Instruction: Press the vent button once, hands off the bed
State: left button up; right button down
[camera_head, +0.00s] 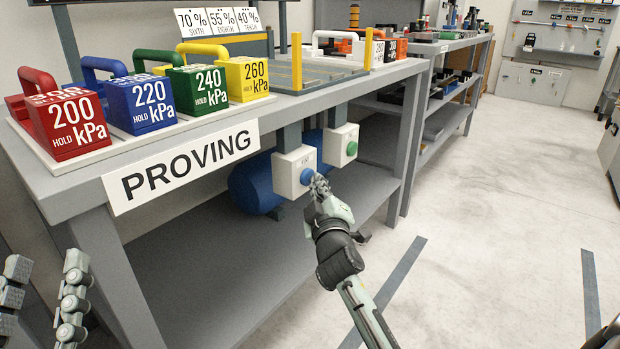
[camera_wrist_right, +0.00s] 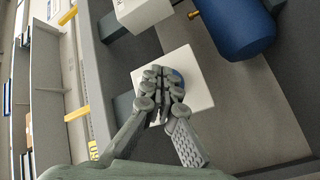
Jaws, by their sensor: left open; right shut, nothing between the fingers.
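A white box with a blue button (camera_head: 307,176) hangs under the front edge of the bench; its small label is hard to read. A second white box with a green button (camera_head: 352,148) hangs to its right. My right gripper (camera_head: 319,184) is shut and empty, its fingertips right at the blue button. In the right wrist view, the fingertips (camera_wrist_right: 161,79) cover most of the blue button (camera_wrist_right: 176,76); contact cannot be told. My left gripper (camera_head: 46,264) is open at the lower left, away from the bench top. The grey bed (camera_head: 325,68) between yellow posts has no gripper on it.
Red (camera_head: 68,124), blue (camera_head: 148,101), green (camera_head: 197,90) and yellow (camera_head: 245,79) kPa weights stand on the bench's left end. A blue tank (camera_head: 252,184) lies on the lower shelf behind the button boxes.

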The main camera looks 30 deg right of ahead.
jog(key=shift+s+d, duration=0.1)
jog(key=shift+s, duration=0.25)
jog(key=s+d+p, duration=0.1)
jog(key=s+d, duration=0.1)
jog(key=s, duration=0.3)
jog(key=shift+s+d+p, duration=0.15)
jog(key=shift+s+p, duration=0.15)
jog(key=shift+p, duration=0.1)
dwell(2.7)
